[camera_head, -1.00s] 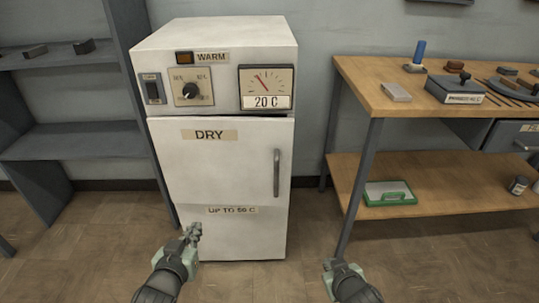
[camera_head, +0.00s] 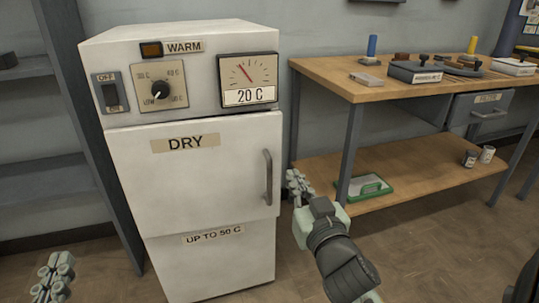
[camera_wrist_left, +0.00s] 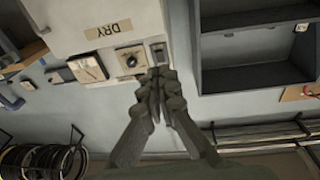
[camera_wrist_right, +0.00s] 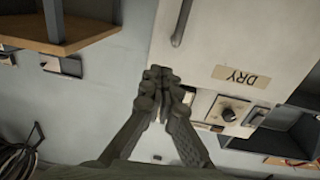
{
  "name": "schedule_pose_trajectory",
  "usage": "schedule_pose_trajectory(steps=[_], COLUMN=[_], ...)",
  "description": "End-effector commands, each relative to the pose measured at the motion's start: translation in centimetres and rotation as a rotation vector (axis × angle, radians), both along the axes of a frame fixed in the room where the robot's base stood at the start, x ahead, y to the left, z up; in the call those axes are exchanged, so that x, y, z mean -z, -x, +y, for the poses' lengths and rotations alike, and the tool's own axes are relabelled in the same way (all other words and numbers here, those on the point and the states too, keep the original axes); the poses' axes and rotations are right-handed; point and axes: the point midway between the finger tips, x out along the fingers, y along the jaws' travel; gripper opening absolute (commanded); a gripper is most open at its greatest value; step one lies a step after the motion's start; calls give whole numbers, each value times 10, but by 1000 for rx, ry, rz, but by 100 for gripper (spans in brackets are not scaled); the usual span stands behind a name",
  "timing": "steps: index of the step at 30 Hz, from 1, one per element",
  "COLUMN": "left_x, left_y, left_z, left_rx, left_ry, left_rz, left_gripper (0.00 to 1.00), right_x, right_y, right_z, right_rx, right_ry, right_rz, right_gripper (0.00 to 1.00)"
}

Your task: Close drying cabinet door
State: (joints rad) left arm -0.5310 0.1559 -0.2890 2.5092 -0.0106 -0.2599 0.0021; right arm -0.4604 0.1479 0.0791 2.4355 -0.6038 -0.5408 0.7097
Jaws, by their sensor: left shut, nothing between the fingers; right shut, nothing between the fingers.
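The white drying cabinet (camera_head: 200,267) stands ahead. Its door (camera_head: 205,190), marked DRY, has a grey vertical bar handle (camera_head: 267,177) near its right edge. The door lies nearly flush with the front; I cannot tell whether a small gap remains. My right gripper (camera_head: 294,178) is shut and empty, just right of the door's handle edge, with no clear contact. In the right wrist view the handle (camera_wrist_right: 182,22) shows upside down beyond the fingers. My left gripper (camera_head: 58,262) is shut and empty, low at the left, away from the door.
A wooden workbench (camera_head: 400,150) with a lower shelf stands to the right, close to my right arm. A dark shelf unit (camera_head: 95,160) stands left of the cabinet. The floor in front is free.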

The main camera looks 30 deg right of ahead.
Motion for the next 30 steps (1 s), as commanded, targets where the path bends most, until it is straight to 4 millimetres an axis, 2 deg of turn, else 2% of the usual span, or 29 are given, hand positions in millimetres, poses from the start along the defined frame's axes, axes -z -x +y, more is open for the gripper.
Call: schedule_pose_trajectory(steps=[9,18,24,30], left_x=[13,13,11,9], left_y=[-3,-3,-3,-2], left_z=[4,4,4,3], left_rx=[-10,-10,-9,-8], left_ry=[-29,-28,-23,-21], left_rz=[60,57,47,41], left_gripper=[0,0,0,0], right_x=[-2,-1,0,1], right_y=[-60,-111,-125,-126], right_z=[-19,-35,-39,-40], right_rx=[-1,0,-1,-1], right_ry=[5,4,1,1], right_rz=[0,2,3,4], right_gripper=[0,0,0,0])
